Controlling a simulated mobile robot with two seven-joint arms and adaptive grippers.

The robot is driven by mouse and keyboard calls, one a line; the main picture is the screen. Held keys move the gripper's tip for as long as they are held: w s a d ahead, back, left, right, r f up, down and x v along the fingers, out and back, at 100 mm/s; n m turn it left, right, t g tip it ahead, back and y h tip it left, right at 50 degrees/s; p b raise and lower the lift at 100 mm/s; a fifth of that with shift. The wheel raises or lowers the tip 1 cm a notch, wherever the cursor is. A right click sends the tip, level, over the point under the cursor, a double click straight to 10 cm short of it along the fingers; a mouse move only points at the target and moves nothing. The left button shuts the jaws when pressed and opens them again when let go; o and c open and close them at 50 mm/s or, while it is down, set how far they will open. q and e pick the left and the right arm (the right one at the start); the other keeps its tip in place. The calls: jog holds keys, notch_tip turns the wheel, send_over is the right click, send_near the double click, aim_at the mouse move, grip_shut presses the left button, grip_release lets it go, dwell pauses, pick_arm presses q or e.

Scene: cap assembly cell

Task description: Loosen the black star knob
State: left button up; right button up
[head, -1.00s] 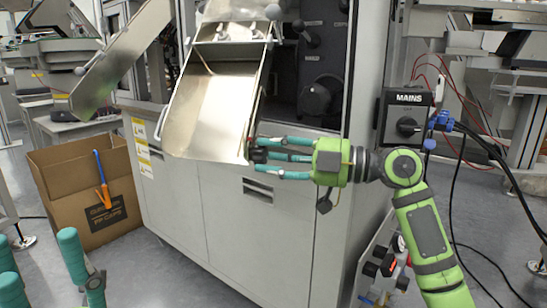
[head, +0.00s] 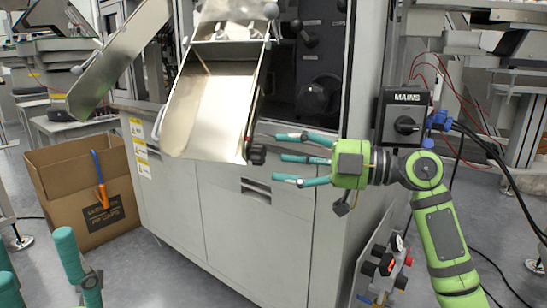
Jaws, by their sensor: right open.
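The black star knob (head: 257,154) sits at the lower right corner of the metal chute (head: 205,118), on its side edge. My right gripper (head: 280,158) is open and empty, its teal fingers pointing left toward the knob. The fingertips are just to the right of the knob, with a small gap, and do not appear to touch it. My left gripper (head: 35,262) shows only in part at the bottom left. Its teal fingers point up, spread apart with nothing visible between them.
A grey cabinet (head: 240,225) stands below the chute. A black MAINS switch box (head: 403,115) is at its right, above my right arm, with blue and black cables beside it. A cardboard box (head: 85,190) with an orange-and-blue tool (head: 99,180) stands on the left floor.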

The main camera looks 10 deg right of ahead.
jog(key=v, duration=0.8)
jog(key=shift+d, duration=0.2)
jog(key=shift+s, duration=0.15)
jog(key=shift+s+f, duration=0.1)
